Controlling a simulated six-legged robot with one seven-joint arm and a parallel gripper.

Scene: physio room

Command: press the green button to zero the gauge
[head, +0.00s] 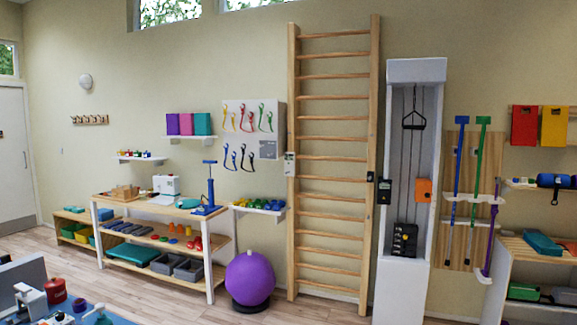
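No green button can be made out in the head view. A small dark device with a pale face (384,191) is mounted at the left edge of the tall white pulley tower (403,290); it may be a gauge, but it is too small to tell. A pale device with a dark lower part (290,165) hangs on the left post of the wooden wall bars. An orange box (423,190) sits on the tower's right side. My gripper is not in view.
A wooden shelf unit (150,225) and a purple ball (250,278) stand along the wall. At the lower left corner, a blue surface (118,320) holds a red jar (55,290) and white devices (30,299). Open wooden floor (180,308) lies before the wall bars (375,90).

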